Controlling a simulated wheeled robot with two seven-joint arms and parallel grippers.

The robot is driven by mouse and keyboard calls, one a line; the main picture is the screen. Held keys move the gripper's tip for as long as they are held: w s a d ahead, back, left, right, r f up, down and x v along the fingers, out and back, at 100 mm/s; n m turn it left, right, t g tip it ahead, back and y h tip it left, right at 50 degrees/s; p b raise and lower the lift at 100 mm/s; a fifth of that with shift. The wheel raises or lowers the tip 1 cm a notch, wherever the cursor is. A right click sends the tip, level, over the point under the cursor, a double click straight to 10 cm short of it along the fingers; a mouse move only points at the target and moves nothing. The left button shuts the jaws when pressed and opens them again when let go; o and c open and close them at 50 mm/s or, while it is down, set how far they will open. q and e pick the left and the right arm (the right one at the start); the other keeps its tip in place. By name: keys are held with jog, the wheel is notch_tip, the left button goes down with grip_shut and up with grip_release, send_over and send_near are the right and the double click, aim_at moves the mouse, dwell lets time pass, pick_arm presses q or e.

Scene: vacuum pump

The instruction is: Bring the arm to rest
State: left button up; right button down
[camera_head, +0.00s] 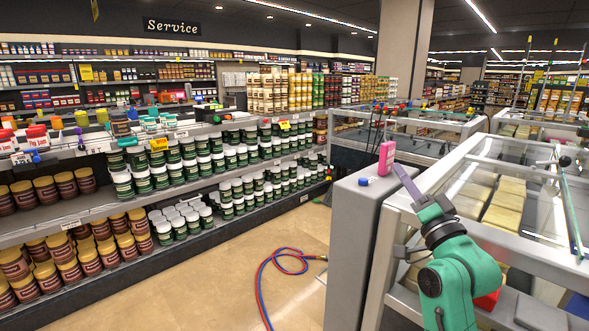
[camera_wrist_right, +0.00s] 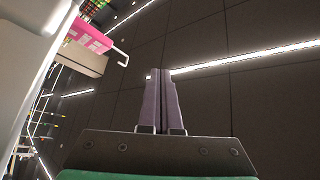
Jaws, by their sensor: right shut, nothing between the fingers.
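My right gripper (camera_head: 402,180) is raised at the right in the head view, beside a grey cabinet. Its fingers are shut together with nothing between them and point up and to the left. In the right wrist view the two closed fingers (camera_wrist_right: 162,75) stand out against the dark ceiling. A pink box-like thing (camera_head: 386,156) is just left of the fingertips on the cabinet's top; I cannot tell whether they touch. It also shows in the right wrist view (camera_wrist_right: 88,36). My left gripper is not in view.
The grey cabinet (camera_head: 352,230) stands close by, with a blue knob (camera_head: 363,182) on top. A glass-topped freezer case (camera_head: 480,235) is at the right. Red and blue hoses (camera_head: 263,285) lie on the floor.

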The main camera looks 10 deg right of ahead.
jog(key=s+a+f+n+g, duration=0.2)
jog(key=f+g, duration=0.2)
jog(key=f, duration=0.6)
jog(key=s+a+f+n+g, duration=0.3)
jog(key=f+g, duration=0.1)
jog(key=f, duration=0.5)
jog(key=s+a+f+n+g, duration=0.2)
jog(key=f+g, duration=0.1)
jog(key=f, duration=0.7)
jog(key=s+a+f+n+g+h, duration=0.1)
jog(key=s+f+n+g, duration=0.2)
jog(key=s+f+g, duration=0.9)
jog(key=s+f+t+p, duration=0.1)
jog(key=s+f+p, duration=0.25)
jog(key=f, duration=0.55)
jog(key=s+f+t+p, duration=0.2)
jog(key=s+f, duration=0.2)
jog(key=f, duration=0.4)
jog(key=s+d+f+g+p, duration=0.1)
jog(key=s+f+p, duration=0.1)
jog(key=s+f, duration=0.3)
jog(key=s+d+f+n+p, duration=0.1)
jog(key=s+f, duration=0.5)
jog(key=s, duration=0.6)
jog(key=shift+s+d+f+g+h+p, duration=0.3)
jog(key=shift+s+g+p, duration=0.1)
jog(key=shift+p, duration=0.4)
